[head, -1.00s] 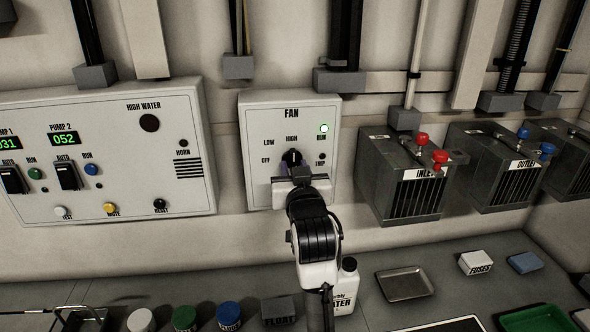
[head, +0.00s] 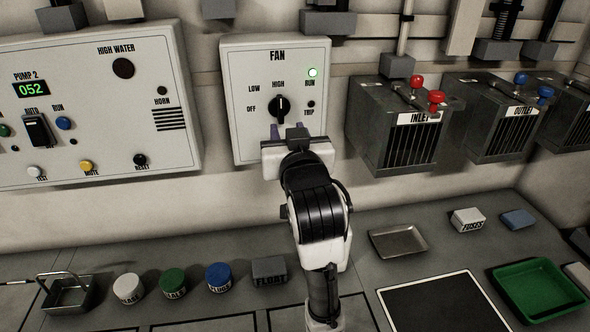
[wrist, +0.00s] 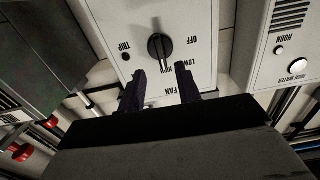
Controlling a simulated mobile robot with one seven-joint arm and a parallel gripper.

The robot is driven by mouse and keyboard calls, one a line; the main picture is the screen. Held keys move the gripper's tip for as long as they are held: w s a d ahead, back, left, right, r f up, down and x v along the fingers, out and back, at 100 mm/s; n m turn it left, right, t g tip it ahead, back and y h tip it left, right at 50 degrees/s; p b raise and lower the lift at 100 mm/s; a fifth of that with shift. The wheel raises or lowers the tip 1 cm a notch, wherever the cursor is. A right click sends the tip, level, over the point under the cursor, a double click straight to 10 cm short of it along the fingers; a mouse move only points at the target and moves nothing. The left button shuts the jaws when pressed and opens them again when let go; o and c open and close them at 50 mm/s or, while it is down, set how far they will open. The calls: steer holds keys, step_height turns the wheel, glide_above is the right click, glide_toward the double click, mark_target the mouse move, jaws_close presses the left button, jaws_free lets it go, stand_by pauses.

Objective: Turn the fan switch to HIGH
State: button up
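The fan switch (head: 280,109) is a black rotary knob on the pale FAN box (head: 240,70), marked OFF, LOW and HIGH. In the head view its pale pointer line stands nearly upright, toward HIGH. The knob also shows in the wrist view (wrist: 160,46), upside down, with its pointer toward the HIGH label. My gripper (head: 288,129) is in front of the box, just below the knob. In the wrist view my gripper (wrist: 160,82) has its two dark fingers apart with nothing between them, clear of the knob. The RUN lamp (head: 312,72) is lit.
The pump panel (head: 80,110) is left of the FAN box. The INLET unit (head: 400,130) and OUTLET unit (head: 490,120) stick out on the right. Below are several lidded pots, a grey FLOAT block (head: 270,271), a metal tray (head: 398,241) and a green tray (head: 541,291).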

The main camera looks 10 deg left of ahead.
steer(key=b+v, duration=0.6)
steer(key=b, duration=0.4)
steer(key=shift+s, duration=0.35)
steer(key=shift+d+r, duration=0.1)
steer(key=shift+d, duration=0.05)
